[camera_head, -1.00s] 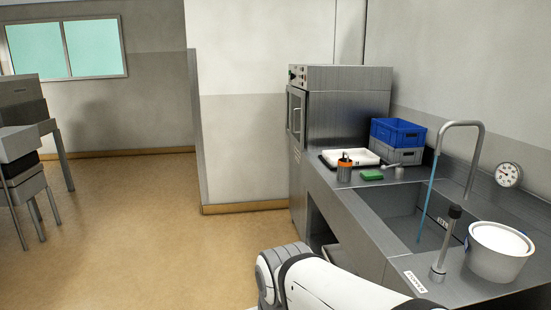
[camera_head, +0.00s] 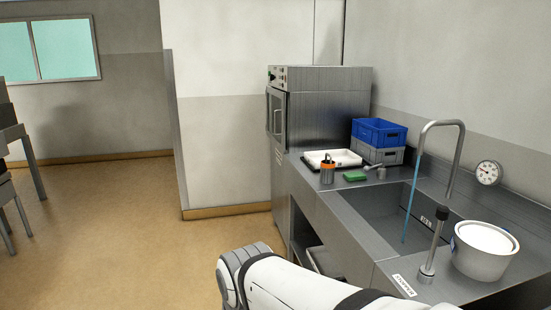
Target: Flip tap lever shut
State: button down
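The lever (camera_head: 434,243) is a thin metal stick with a black knob, standing nearly upright with a slight lean on a round base at the near edge of the sink counter. A small white label lies on the counter beside its base. The tap spout (camera_head: 461,150) is a tall bent metal pipe behind the sink. A thin blue stream (camera_head: 411,205) runs from its end down into the sink basin (camera_head: 385,212). My white arm crosses the bottom of the view, its grey joint to the left of the counter. My gripper is not visible.
A white bucket (camera_head: 480,262) stands just right of the lever. A round gauge (camera_head: 488,173) is on the back wall. Blue and grey crates (camera_head: 378,131), a white tray (camera_head: 331,156), an orange container (camera_head: 327,173) and a green block (camera_head: 355,176) stand beyond the sink. The floor at left is open.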

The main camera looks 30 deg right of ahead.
aim_at(366, 168)
jog(key=u, duration=0.05)
jog(key=i, duration=2.75)
jog(key=z, duration=3.15)
jog(key=i, duration=1)
jog(key=z, duration=0.05)
